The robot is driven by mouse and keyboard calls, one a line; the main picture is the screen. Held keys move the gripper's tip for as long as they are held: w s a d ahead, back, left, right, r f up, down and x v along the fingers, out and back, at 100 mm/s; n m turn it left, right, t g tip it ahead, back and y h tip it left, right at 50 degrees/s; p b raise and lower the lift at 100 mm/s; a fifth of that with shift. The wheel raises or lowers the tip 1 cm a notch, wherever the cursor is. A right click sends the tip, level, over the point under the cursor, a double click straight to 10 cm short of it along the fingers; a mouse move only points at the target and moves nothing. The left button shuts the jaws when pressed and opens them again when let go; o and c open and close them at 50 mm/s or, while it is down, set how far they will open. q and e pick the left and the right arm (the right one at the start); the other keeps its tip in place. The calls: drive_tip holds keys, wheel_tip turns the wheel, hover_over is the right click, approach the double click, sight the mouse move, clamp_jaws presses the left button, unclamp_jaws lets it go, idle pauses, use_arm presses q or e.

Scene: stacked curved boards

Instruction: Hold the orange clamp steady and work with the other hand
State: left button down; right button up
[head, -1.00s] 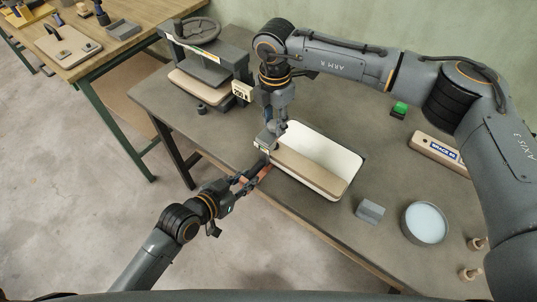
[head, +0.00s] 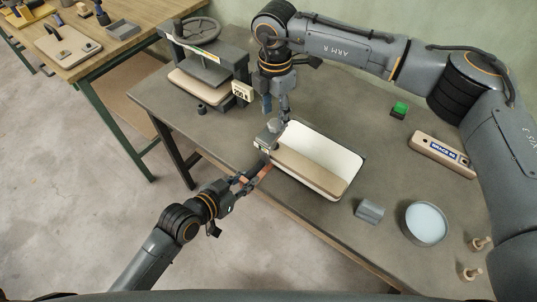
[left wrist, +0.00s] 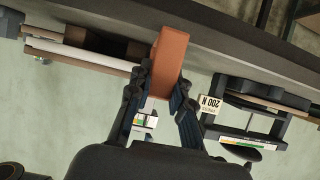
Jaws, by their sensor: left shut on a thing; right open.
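The orange clamp (head: 264,171) is at the table's front edge, by the near left end of the stacked curved boards (head: 318,160). My left gripper (head: 252,178) is shut on it. In the left wrist view the clamp shows as an orange-brown block (left wrist: 171,60) between the two fingers (left wrist: 163,92). My right gripper (head: 276,108) is open and empty just above a grey metal piece with a round top (head: 268,137) at the left end of the boards. The clamp's far end is partly hidden by that piece.
A press with a handwheel (head: 205,55) and a "200 N" tag (head: 242,91) stands at the back left.

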drive_tip(key=shift+r, duration=1.35)
wheel_tip(320, 180, up, 7)
drive_tip(key=shift+s, duration=0.1)
use_arm(q)
drive_tip(key=c, duration=1.3)
unclamp_jaws()
use_arm(e)
drive_tip(key=shift+r, duration=0.1)
